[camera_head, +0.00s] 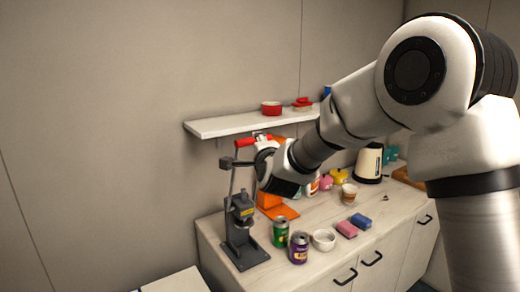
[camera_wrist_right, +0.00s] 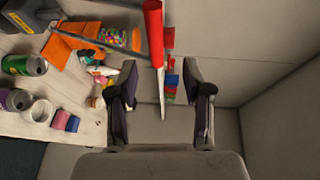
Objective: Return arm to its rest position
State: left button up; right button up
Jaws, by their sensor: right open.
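My right arm comes in from the right in the head view and bends down to the left over the counter. Its right gripper (camera_head: 262,158) is close to the red handle (camera_head: 253,141) of a grey lever press (camera_head: 240,228). In the right wrist view the gripper (camera_wrist_right: 161,103) is open, with its two dark fingers spread and nothing held between them. The red handle (camera_wrist_right: 153,30) shows ahead of the fingers, near the top. The press stands upright at the counter's left end with its lever raised. My left gripper is not in view.
A green can (camera_head: 281,232), a purple can (camera_head: 299,247), a white bowl (camera_head: 324,240) and pink and blue sponges (camera_head: 347,229) stand on the counter (camera_head: 378,208). A kettle (camera_head: 369,162) is further back. A wall shelf (camera_head: 225,125) with red items hangs above.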

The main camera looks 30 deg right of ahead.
jog(key=shift+s+a, duration=0.15)
jog(key=shift+s, duration=0.4)
